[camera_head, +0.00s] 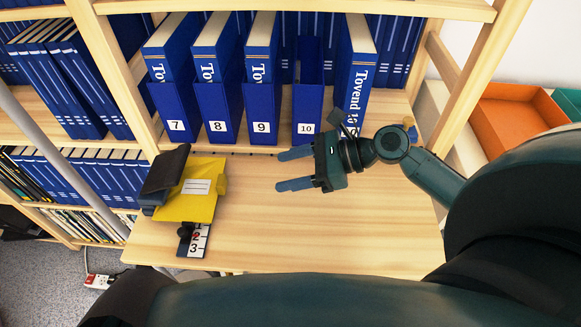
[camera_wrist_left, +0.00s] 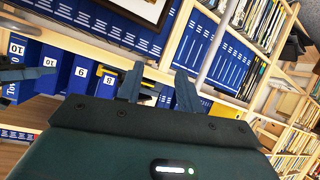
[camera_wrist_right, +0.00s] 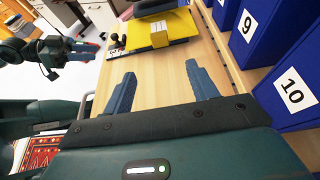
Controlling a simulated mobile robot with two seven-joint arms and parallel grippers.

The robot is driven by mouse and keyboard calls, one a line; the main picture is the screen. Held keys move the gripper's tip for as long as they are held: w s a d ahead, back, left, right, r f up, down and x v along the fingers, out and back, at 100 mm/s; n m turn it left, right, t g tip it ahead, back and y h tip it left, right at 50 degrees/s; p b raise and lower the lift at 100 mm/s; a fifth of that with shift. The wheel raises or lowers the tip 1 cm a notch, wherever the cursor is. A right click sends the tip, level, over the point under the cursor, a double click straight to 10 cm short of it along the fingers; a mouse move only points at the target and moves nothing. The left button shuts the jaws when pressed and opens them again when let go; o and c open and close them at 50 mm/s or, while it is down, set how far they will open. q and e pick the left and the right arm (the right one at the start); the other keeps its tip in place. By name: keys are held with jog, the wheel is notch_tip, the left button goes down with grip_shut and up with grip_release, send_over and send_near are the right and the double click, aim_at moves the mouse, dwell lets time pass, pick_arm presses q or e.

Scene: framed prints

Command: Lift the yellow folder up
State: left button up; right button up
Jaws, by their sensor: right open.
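The yellow folder (camera_head: 205,203) with a white label lies on the wooden shelf top, left of centre in the head view. A dark grey and blue object (camera_head: 163,172) is against its left side. The folder also shows at the top of the right wrist view (camera_wrist_right: 180,28). My right gripper (camera_head: 280,171) is open and empty above the shelf, to the right of the folder and apart from it. Its spread fingers show in the right wrist view (camera_wrist_right: 160,72). My left gripper (camera_wrist_left: 157,88) has its fingers apart in the left wrist view; I cannot make it out in the head view.
Blue numbered file boxes (camera_head: 219,111) stand along the back of the shelf top. An orange bin (camera_head: 515,115) is at the right. The shelf between folder and right gripper is clear.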

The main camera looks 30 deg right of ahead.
aim_at(226, 185)
jog(key=b+x, duration=0.1)
jog(key=x, duration=1)
jog(key=shift+w+a+f, duration=0.15)
jog(key=shift+a, duration=0.1)
jog(key=shift+w+a+f, duration=0.2)
jog(key=shift+w+a, duration=0.05)
jog(key=shift+a, duration=0.25)
pick_arm(q)
jog(key=shift+s+a+f, duration=0.1)
jog(key=shift+s+f, duration=0.05)
jog(key=shift+f, duration=0.1)
pick_arm(e)
jog(key=shift+a, duration=0.1)
jog(key=shift+c, duration=0.6)
jog(key=c, duration=1)
pick_arm(q)
jog(key=shift+w+r, duration=0.15)
jog(key=shift+w, duration=0.05)
pick_arm(e)
jog(key=shift+o, duration=0.2)
pick_arm(q)
jog(key=shift+r, duration=0.1)
